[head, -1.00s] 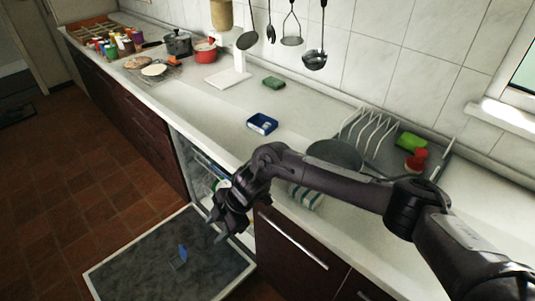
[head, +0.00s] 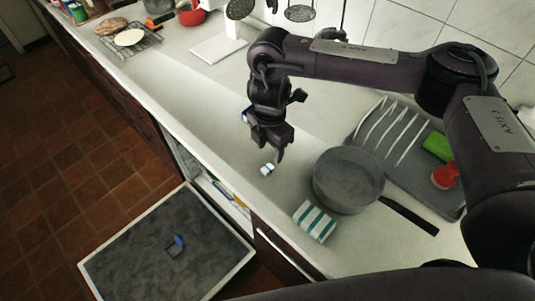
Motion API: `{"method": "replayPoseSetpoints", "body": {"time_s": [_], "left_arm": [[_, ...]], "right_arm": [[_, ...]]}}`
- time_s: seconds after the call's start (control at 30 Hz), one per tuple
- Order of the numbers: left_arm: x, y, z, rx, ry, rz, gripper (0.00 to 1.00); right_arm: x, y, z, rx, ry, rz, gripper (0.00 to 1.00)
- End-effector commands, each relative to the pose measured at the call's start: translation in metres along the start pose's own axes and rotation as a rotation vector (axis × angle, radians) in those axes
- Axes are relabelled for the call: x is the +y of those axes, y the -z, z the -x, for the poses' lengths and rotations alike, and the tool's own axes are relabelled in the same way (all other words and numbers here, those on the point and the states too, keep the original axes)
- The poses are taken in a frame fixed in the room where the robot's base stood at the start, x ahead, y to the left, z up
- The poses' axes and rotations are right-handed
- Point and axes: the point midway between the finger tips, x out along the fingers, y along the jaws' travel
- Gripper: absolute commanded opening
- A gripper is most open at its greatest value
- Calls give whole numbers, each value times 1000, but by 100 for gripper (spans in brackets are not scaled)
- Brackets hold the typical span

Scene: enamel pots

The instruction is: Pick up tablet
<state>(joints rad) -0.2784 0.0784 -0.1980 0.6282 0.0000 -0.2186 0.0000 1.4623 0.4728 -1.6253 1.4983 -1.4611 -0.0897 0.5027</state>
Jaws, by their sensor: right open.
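A small white and blue tablet (head: 267,169) lies on the worktop, left of the grey pan. My right gripper (head: 264,152) points down just above and behind it in the picture. Its jaws are open, and the tablet shows just below the fingertips, not between them. I cannot tell the exact height gap. A blue box (head: 246,115) is mostly hidden behind the right gripper. My left gripper is not in view.
A grey pan (head: 347,182) and a striped sponge or cloth (head: 315,221) stand right of the tablet. A dish rack (head: 390,135) is behind. The dishwasher door (head: 110,262) hangs open below the worktop's front edge. The worktop left of the gripper is clear.

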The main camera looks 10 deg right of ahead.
Motion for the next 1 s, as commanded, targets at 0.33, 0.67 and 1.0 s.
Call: {"method": "replayPoseSetpoints", "body": {"time_s": [0.33, 0.67, 1.0], "left_arm": [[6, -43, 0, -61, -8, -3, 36], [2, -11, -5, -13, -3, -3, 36], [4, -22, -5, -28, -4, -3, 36]], "right_arm": [[1, 6, -43, 5, 4, -2, 47], [2, 6, -70, 3, -1, 0, 47], [2, 5, -70, 2, -1, 0, 24]]}}
